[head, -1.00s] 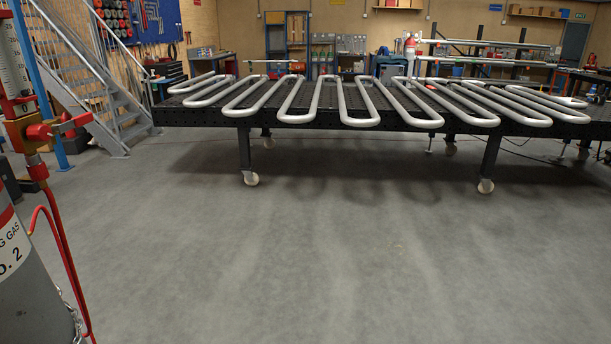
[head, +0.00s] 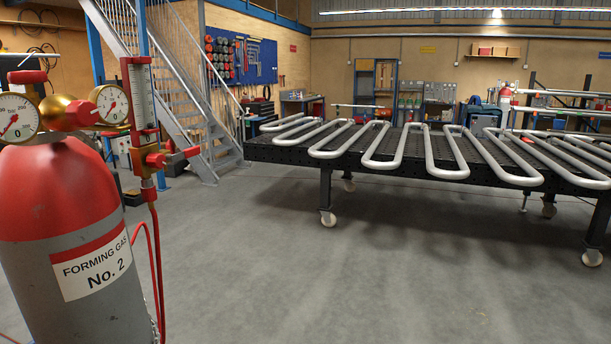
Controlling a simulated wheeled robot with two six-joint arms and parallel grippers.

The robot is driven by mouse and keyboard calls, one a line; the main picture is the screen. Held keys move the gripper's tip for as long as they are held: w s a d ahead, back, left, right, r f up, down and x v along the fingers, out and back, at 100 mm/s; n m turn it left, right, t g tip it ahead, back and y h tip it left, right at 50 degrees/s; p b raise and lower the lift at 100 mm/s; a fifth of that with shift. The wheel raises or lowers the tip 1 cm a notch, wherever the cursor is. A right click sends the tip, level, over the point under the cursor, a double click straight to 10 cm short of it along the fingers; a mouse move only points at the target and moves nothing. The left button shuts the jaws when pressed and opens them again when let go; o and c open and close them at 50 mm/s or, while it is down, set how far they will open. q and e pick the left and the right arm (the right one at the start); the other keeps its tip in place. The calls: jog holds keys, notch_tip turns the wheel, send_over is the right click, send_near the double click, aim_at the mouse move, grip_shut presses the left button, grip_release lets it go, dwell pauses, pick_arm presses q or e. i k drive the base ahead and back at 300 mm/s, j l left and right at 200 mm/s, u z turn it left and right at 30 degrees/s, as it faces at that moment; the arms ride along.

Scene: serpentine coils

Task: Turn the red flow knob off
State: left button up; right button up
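A gas cylinder (head: 45,250) with a red top and grey body stands at the left, labelled "FORMING GAS No. 2". A brass regulator (head: 58,108) with two round gauges sits on top of it. To its right is an upright flowmeter tube (head: 139,92) with a red body. A red flow knob (head: 184,153) sticks out to the right at the flowmeter's base. A red hose (head: 156,260) hangs below it. Neither of my grippers shows in the head view.
A black perforated table (head: 275,153) on castors carries serpentine pipe coils (head: 450,165) at the middle and right. A metal staircase (head: 190,110) stands behind the cylinder. The grey floor (head: 300,285) in front is clear.

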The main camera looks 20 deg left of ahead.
aim_at(154, 159)
jog(key=u, duration=1.25)
jog(key=l+z, duration=0.25)
